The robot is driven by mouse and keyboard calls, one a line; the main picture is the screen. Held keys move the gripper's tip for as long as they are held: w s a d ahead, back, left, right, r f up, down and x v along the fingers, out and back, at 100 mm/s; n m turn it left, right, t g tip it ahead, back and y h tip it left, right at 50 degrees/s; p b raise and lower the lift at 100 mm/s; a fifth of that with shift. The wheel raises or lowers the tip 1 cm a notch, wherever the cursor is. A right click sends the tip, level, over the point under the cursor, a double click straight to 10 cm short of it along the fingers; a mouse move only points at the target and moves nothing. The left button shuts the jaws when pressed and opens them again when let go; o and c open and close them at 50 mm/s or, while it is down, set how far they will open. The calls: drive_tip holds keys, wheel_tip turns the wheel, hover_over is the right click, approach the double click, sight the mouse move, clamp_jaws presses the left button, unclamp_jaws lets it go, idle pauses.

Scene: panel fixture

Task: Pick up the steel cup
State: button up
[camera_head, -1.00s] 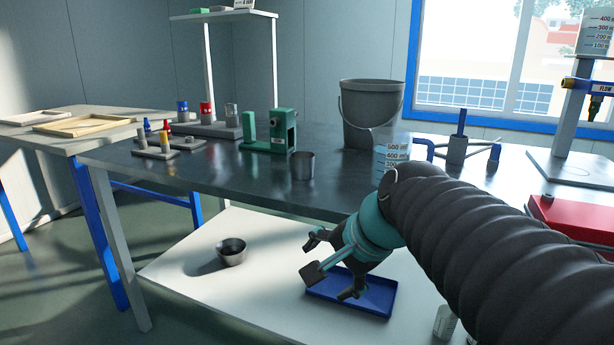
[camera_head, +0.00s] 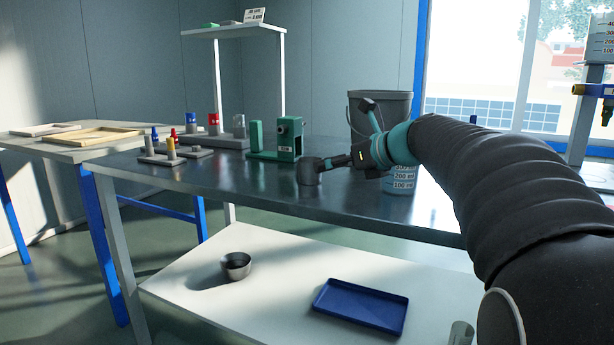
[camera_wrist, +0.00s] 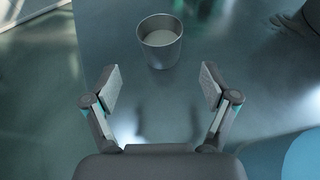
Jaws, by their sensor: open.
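The steel cup (camera_head: 307,178) stands upright on the dark tabletop, its top partly covered by one of my fingers in the head view. In the wrist view the cup (camera_wrist: 160,50) is at the top centre, with its open mouth showing and no grip on it. My gripper (camera_wrist: 160,86) is open and empty, its two fingers spread wide. The cup lies ahead of the fingertips, roughly centred between them. In the head view my gripper (camera_head: 343,136) is above the table at the right of the cup.
A green fixture (camera_head: 288,138) stands behind the cup. A grey bucket (camera_head: 392,103) and a clear measuring beaker (camera_head: 400,182) are close to my gripper. A blue tray (camera_head: 360,306) and a dark bowl (camera_head: 237,267) sit on the lower shelf.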

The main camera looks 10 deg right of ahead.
sight(308, 172)
drive_tip(key=b+x, duration=0.1)
drive_tip(key=x, duration=0.8)
drive_tip(key=shift+w+a+f, duration=0.1)
drive_tip(key=shift+w+f, duration=0.05)
drive_tip(key=shift+f, duration=0.15)
drive_tip(key=c, duration=1.4)
drive_tip(key=shift+o, duration=0.2)
drive_tip(key=shift+r, duration=0.25)
